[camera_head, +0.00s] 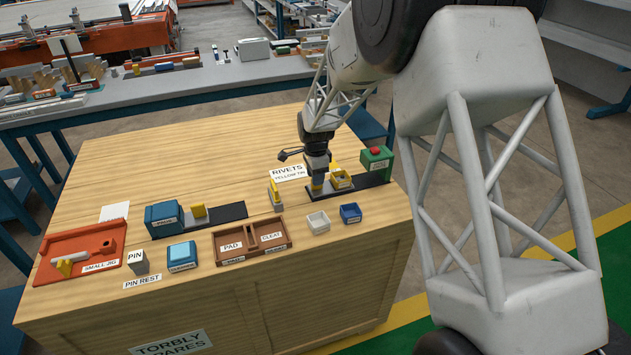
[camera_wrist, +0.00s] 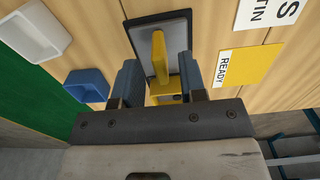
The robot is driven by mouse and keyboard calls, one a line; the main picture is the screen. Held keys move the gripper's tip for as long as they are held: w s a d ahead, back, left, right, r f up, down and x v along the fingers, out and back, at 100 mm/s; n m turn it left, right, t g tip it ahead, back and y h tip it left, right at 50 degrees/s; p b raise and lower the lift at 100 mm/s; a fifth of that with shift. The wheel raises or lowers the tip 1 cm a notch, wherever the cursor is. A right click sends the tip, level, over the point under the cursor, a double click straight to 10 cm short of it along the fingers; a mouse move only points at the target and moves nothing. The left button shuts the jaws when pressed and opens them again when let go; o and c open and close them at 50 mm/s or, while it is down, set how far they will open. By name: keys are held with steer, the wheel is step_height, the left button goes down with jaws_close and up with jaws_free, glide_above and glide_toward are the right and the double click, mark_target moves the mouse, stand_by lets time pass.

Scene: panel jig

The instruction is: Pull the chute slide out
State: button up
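The chute slide is a grey plate with a dark edge (camera_wrist: 178,27); in the head view its near end (camera_head: 318,191) shows just below my gripper. A yellow upright handle (camera_wrist: 159,52) stands on the plate. My gripper (camera_head: 318,178) points down over the slide, and in the wrist view its fingers (camera_wrist: 159,78) are apart, one on each side of the handle, with gaps showing. A yellow part (camera_wrist: 165,99) lies lower between the fingers. The green box (camera_head: 376,159) stands at the right end of the dark track. My gripper partly hides the slide in the head view.
A white bin (camera_head: 318,222) and a blue bin (camera_head: 350,213) stand in front of the slide. A rivets sign (camera_head: 289,172) lies behind left, and a yellow READY card (camera_wrist: 237,66) lies beside the slide. A second track holds a blue box (camera_head: 164,219). The back of the table is clear.

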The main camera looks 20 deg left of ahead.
steer(key=shift+r, duration=2.35)
steer(key=shift+d+r, duration=0.3)
steer(key=shift+d, duration=0.05)
steer(key=s+d+r+n, duration=0.1)
steer(key=s+d+r, duration=0.3)
steer(key=d+r, duration=0.5)
steer(key=s+d+r+n+t, duration=0.15)
steer(key=s+d+r, duration=0.25)
steer(key=d, duration=1)
steer(key=s+d+r+n, duration=0.2)
steer(key=s+d+r, duration=0.2)
steer(key=d+r, duration=0.5)
steer(key=s+d+n, duration=0.2)
steer(key=s+d, duration=0.9)
steer(key=s, duration=0.2)
steer(key=s+d+f+n+t, duration=0.1)
steer(key=s+d+n, duration=0.1)
steer(key=s+d, duration=0.9)
steer(key=s, duration=0.3)
steer(key=shift+s+d+f, duration=0.15)
steer(key=shift+s+d, duration=0.1)
steer(key=shift+s, duration=0.05)
